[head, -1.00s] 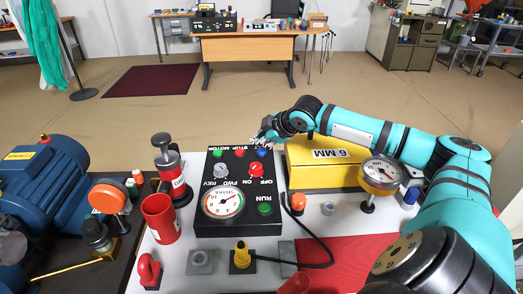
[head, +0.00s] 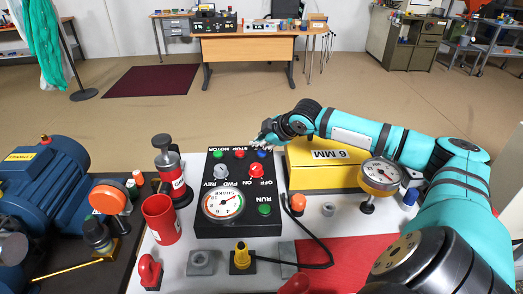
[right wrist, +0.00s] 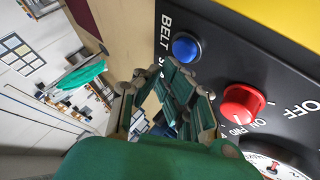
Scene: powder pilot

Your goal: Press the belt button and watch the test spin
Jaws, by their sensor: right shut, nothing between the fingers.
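The black control panel (head: 238,216) lies on the white bench top, with its face up. The blue belt button (head: 262,154) is at its far right corner. It also shows in the right wrist view (right wrist: 186,47), beside the BELT label. My right gripper (head: 263,139) is shut and empty, just behind the blue button in the head view. I cannot tell whether it touches the button. The shake gauge (head: 223,205) has a red needle pointing up and right. My left gripper is not in view.
A yellow 6 MM box (head: 320,172) stands right of the panel, under my right forearm. A red knob (head: 255,171) and a grey knob (head: 221,173) rise from the panel. A red cup (head: 160,219) and a blue motor (head: 45,175) are to the left.

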